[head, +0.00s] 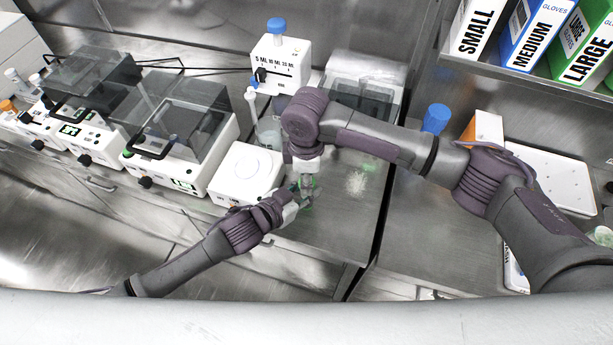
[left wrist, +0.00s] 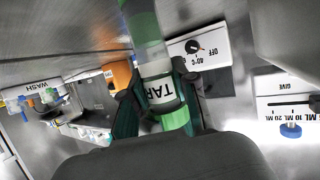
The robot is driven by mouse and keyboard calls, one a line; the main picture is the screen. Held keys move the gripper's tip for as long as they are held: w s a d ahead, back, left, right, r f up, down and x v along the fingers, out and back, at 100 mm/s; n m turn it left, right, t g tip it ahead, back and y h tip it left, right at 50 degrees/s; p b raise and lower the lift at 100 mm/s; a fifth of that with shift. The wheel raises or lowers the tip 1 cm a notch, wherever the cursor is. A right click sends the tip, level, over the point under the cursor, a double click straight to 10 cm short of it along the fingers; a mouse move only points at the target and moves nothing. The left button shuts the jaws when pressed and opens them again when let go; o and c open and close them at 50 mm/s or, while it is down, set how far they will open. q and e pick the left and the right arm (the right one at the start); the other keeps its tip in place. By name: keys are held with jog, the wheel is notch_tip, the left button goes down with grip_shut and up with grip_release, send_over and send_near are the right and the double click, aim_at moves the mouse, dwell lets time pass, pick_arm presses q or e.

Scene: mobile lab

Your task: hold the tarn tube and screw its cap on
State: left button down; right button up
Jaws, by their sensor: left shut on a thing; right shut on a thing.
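The tarn tube (left wrist: 160,91) shows large in the left wrist view, a clear tube with a white label reading "TAR" upside down and green at both ends of its visible length. My left gripper (left wrist: 158,104) is shut around it, one dark green finger on each side. In the head view my left gripper (head: 291,208) comes in from the lower left over the bench. My right gripper (head: 306,181) points down right above it and is shut at the tube's upper end. The cap is mostly hidden between its fingers, so I cannot tell how it sits on the tube.
Lidded machines (head: 183,135) stand further left. Steel bench (head: 345,225) is clear to the right and front.

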jog(key=m, duration=0.6)
jog(key=shift+a, duration=0.1)
jog(key=m, duration=1.7)
jog(key=shift+m, duration=1.5)
jog(key=o, duration=0.8)
jog(key=shift+w, duration=0.1)
